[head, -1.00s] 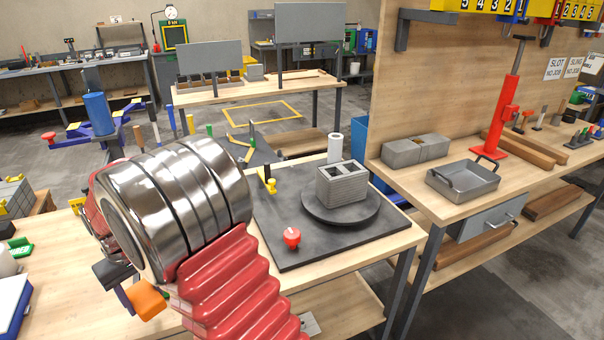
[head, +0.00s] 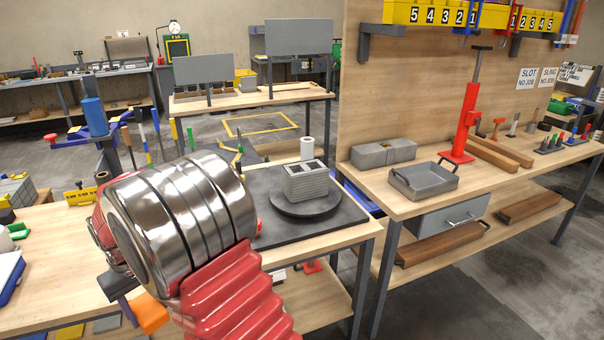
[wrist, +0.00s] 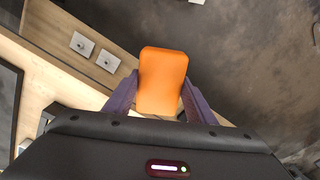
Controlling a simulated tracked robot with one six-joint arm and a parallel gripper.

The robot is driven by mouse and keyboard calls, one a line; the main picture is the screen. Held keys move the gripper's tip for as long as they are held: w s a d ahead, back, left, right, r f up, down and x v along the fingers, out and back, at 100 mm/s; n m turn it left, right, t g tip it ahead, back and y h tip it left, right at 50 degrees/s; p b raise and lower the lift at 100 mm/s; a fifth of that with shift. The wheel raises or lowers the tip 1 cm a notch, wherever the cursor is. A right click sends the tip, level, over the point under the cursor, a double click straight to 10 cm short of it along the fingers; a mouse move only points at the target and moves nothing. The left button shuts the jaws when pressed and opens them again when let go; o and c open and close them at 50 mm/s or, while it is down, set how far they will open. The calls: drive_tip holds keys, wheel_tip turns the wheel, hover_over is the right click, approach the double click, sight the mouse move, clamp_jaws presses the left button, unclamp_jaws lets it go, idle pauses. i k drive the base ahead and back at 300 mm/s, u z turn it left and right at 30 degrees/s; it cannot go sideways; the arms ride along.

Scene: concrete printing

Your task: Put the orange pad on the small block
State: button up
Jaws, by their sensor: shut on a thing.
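The orange pad (wrist: 162,80) is held between the two purple fingers of my gripper (wrist: 160,100) in the wrist view. In the head view the pad (head: 150,314) shows at the lower left, below my arm, held in the air near the bench's front edge. My gripper (head: 125,290) is partly hidden there by the wrist. A grey layered block (head: 306,183) with open cells stands on a dark round turntable (head: 303,207) on the middle bench, apart from the pad. A longer grey block (head: 384,152) lies on the right bench; I cannot tell surely which is the small block.
The right bench holds a grey tray (head: 424,181), a red upright tool (head: 468,110) and wooden bars (head: 492,153). A yellow numbered rail (head: 430,14) is on the wooden panel above. Two small grey plates (wrist: 82,43) show in the wrist view. Floor at the lower right is clear.

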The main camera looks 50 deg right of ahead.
sight(305, 167)
drive_tip(key=k, duration=1.2)
drive_tip(key=z, duration=0.8)
drive_tip(key=i, duration=1.3)
drive_tip(key=z, duration=0.05)
